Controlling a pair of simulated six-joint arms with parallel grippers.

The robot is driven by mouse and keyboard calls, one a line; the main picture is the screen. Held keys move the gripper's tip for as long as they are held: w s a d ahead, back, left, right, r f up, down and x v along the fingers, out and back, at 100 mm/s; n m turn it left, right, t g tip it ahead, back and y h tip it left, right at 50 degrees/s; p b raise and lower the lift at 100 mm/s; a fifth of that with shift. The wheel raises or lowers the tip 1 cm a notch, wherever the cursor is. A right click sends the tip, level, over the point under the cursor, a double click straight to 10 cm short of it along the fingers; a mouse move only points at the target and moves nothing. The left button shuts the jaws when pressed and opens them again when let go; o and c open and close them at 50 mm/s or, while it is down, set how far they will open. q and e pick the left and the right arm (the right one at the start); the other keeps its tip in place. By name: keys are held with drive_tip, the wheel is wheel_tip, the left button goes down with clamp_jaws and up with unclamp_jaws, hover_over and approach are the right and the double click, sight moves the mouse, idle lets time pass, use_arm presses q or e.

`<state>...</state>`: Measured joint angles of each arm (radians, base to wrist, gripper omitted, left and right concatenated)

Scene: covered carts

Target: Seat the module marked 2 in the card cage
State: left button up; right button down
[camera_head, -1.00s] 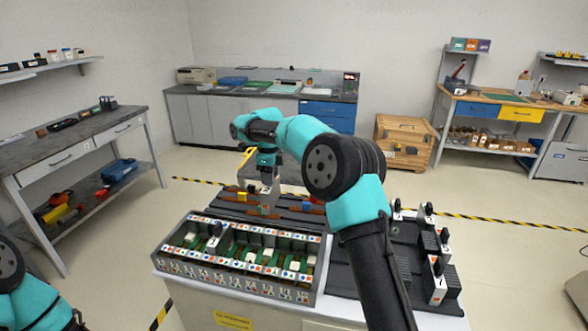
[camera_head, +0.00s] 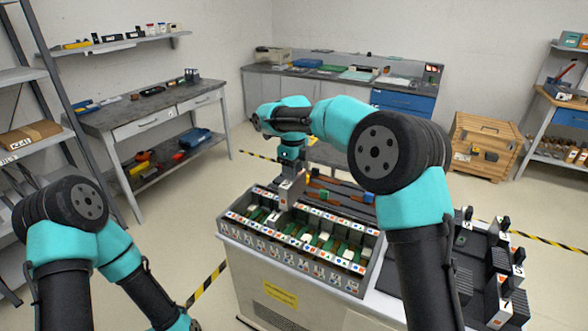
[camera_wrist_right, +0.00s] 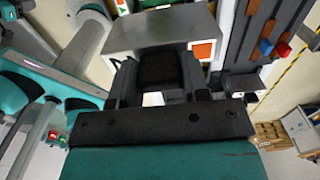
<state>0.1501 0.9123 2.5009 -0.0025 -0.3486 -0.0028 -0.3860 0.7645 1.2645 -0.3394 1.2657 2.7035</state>
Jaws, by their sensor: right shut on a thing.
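The card cage (camera_head: 228,226) stands on a cart in the head view, a long grey open box with green boards and labelled rows of slots. My right gripper (camera_head: 290,170) is over its left rear part, shut on a grey module (camera_head: 290,191). In the right wrist view my right gripper (camera_wrist_right: 160,85) grips the black handle of this module (camera_wrist_right: 150,35), whose pale face bears an orange square. I cannot read its number, nor tell whether its lower end is inside a slot. My left arm shows at lower left; its gripper is out of view.
Several upright modules with black handles stand on a dark rack (camera_head: 470,262) right of the cage, one marked 7 (camera_head: 497,302). A dark surface with coloured pieces, including a blue block (camera_head: 324,196), lies behind the cage. My right arm's links cover the space between cage and rack.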

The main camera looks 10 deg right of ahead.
drive_tip(key=shift+f, duration=0.2)
wheel_tip(320, 180, down, 14)
drive_tip(key=shift+f, duration=0.25)
idle(2.0)
drive_tip(key=shift+f, duration=0.15)
idle(0.5)
drive_tip(key=c, duration=0.5)
unclamp_jaws()
wheel_tip(320, 180, up, 17)
drive_tip(key=shift+r, duration=0.2)
idle(0.7)
